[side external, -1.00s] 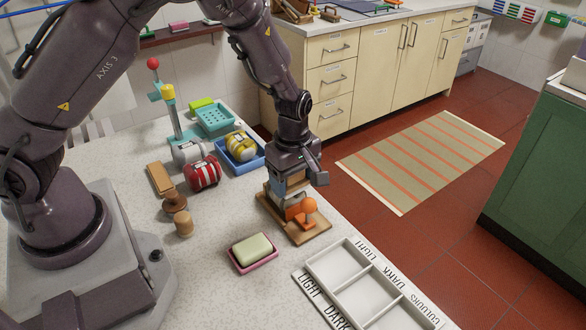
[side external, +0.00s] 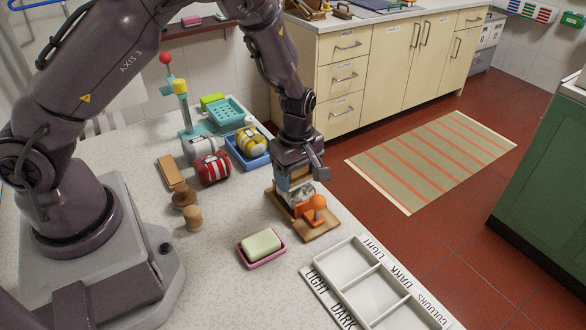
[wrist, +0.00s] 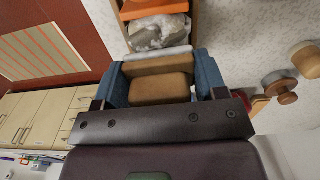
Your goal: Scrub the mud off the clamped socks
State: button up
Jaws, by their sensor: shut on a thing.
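My gripper (side external: 296,180) is shut on a brown block-shaped brush (wrist: 160,88), held between its blue fingers in the wrist view. A pale strip, perhaps bristles, shows along the brush's far edge. The socks (wrist: 158,32) are a crumpled white bundle with grey-brown mud, just beyond the brush. They also show partly below my gripper in the side view (side external: 304,190). The orange clamp (side external: 316,204) is at their near side, on a wooden board (side external: 312,231). Whether the brush touches the socks cannot be told.
A pink dish with pale soap (side external: 262,245) and a white compartment tray (side external: 346,264) are nearer the camera. Red-striped (side external: 213,168) and grey-white bundles, a blue tray (side external: 235,152) with a yellow bundle, and wooden knobs (side external: 193,218) stand left. Bare counter separates soap and knobs.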

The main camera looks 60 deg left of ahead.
jog(key=shift+d, duration=1.15)
jog(key=shift+a, duration=2.45)
jog(key=shift+d, duration=2.5)
jog(key=shift+a, duration=2.55)
notch_tip(320, 180, up, 8)
jog(key=shift+r, duration=0.1)
